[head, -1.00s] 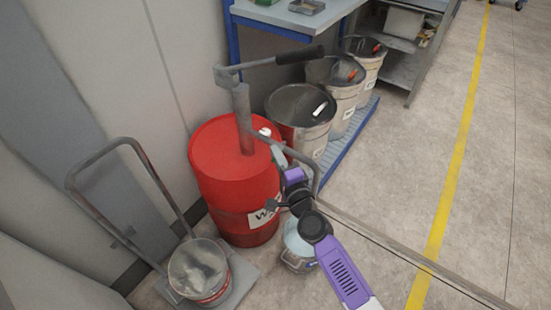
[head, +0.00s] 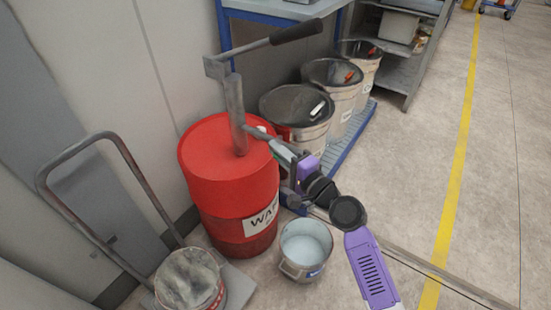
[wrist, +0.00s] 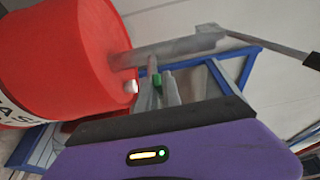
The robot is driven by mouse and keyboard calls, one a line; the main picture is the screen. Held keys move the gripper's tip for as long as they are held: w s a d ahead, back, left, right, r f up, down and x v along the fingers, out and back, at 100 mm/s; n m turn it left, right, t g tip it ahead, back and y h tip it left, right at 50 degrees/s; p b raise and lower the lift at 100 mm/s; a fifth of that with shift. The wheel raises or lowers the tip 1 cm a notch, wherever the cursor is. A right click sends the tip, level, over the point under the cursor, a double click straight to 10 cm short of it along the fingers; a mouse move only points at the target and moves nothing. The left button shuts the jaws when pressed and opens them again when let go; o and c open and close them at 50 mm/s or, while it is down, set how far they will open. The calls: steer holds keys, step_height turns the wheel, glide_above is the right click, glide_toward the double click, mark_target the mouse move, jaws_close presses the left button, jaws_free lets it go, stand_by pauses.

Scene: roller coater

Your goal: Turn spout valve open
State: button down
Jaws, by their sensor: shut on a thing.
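A red drum (head: 215,175) with a "WA..." label stands left of my arm, with a grey hand pump (head: 236,110) upright in its top. The pump's spout runs right from the column toward my gripper (head: 288,160), and its far part is hidden behind the gripper. In the wrist view my gripper (wrist: 161,78) has its fingers close together around a small green part (wrist: 157,81), which looks like the valve handle, beside the grey pump tube (wrist: 175,48). How far the valve is turned cannot be told. An open metal bucket (head: 304,250) stands on the floor below the gripper.
Several black-lidded cans (head: 298,115) stand on a blue rack behind the drum. A hand cart (head: 95,150) with a small can (head: 188,280) is at the lower left. The floor (head: 410,180) to the right is clear, with a yellow line.

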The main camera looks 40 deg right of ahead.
steer(key=shift+s+f+n+y+b, duration=0.15)
steer(key=shift+n+y+b, duration=0.15)
steer(key=shift+y+b, duration=0.25)
steer(key=c, duration=1.5)
jaws_free()
steer(key=shift+d, duration=0.1)
steer(key=shift+s+d, duration=0.1)
steer(key=shift+s, duration=3.75)
